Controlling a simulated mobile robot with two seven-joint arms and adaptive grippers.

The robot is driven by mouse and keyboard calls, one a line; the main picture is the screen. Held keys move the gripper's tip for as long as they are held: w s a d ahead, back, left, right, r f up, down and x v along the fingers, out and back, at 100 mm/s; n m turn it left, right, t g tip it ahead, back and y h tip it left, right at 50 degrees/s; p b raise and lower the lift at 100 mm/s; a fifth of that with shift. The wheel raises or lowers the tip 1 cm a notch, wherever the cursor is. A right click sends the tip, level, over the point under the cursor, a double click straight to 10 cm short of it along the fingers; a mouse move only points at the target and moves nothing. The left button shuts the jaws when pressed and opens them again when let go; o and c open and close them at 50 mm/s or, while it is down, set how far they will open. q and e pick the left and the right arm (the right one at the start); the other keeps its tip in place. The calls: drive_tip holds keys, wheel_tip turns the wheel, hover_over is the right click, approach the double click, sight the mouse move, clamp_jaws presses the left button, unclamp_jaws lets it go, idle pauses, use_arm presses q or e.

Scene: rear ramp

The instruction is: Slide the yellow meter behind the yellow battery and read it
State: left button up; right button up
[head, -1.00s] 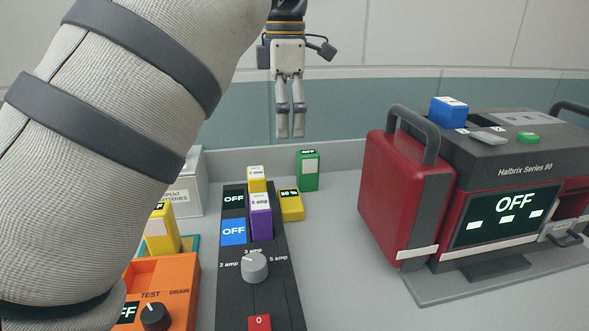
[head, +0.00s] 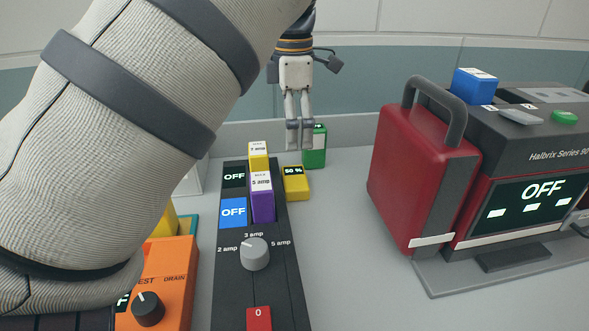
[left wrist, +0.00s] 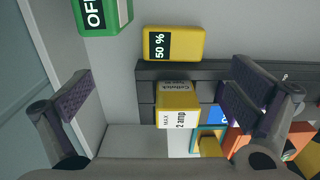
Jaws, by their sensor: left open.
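The yellow meter (head: 297,184) lies on the grey bench, just right of the black charger strip; its dark display reads 50 %. It also shows in the left wrist view (left wrist: 185,41). A yellow battery (head: 259,157), marked 2 amp in the left wrist view (left wrist: 176,104), stands in the far end of the strip, left of the meter. My left gripper (head: 299,137) is open and empty above and beyond the meter, its fingers overlapping the green block in the head view. In the left wrist view its fingers (left wrist: 160,98) are wide apart. My right gripper is not in view.
A purple 5 amp battery (head: 262,205) stands nearer in the strip (head: 283,270). The green block (head: 317,152) stands behind the meter. A red and black Halbrix machine (head: 420,180) fills the right. An orange tester (head: 172,275) is front left.

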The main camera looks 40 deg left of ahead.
use_arm(q)
drive_tip(key=shift+r, duration=0.15)
idle(0.4)
wheel_tip(320, 180, up, 10)
idle(0.3)
